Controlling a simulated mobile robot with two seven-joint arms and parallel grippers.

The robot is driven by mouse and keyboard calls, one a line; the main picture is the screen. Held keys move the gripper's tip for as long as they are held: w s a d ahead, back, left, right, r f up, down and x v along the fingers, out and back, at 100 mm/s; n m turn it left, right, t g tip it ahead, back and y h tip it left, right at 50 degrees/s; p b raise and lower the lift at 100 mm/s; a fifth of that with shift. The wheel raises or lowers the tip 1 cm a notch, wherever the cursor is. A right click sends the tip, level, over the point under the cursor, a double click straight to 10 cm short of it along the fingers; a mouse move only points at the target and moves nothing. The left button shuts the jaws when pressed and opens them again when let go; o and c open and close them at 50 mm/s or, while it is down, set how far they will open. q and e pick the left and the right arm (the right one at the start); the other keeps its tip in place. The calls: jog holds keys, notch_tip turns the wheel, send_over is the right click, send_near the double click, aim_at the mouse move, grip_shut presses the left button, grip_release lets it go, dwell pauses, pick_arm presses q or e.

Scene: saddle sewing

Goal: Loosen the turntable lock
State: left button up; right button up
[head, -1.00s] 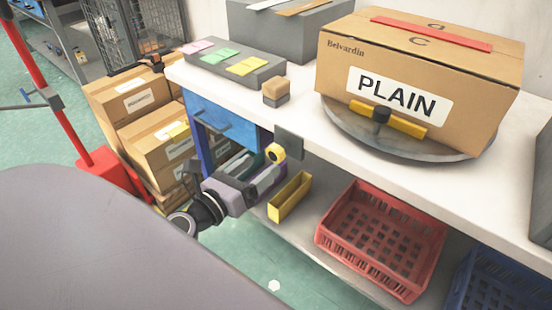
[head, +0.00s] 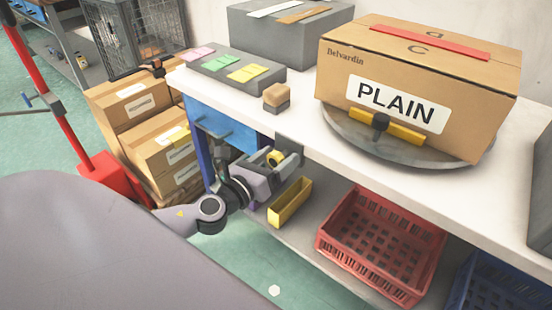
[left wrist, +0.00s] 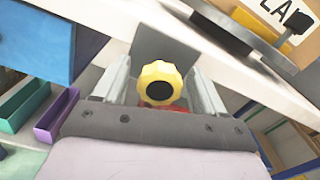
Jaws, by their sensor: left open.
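A yellow scalloped knob with a black centre (head: 275,157) sits on a grey plate (head: 291,146) at the front edge of the workbench. It also shows in the left wrist view (left wrist: 159,83). My left gripper (head: 283,160) is open, with one finger on each side of the knob; I cannot tell whether they touch it. The fingers also show in the left wrist view (left wrist: 160,85). The round grey turntable (head: 350,142) carries a cardboard box labelled PLAIN (head: 440,80). A yellow bar with a black knob (head: 381,122) is at its front. My right gripper is not in view.
A blue drawer (head: 222,127) is left of my gripper, under the bench. A yellow bin (head: 290,203) and a red crate (head: 330,243) stand on the lower shelf. A small wooden block (head: 277,97) lies on the bench (head: 320,150). Stacked cartons (head: 135,105) stand at the left.

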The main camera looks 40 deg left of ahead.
pick_arm(q)
jog(key=shift+c, duration=0.3)
jog(key=c, duration=1)
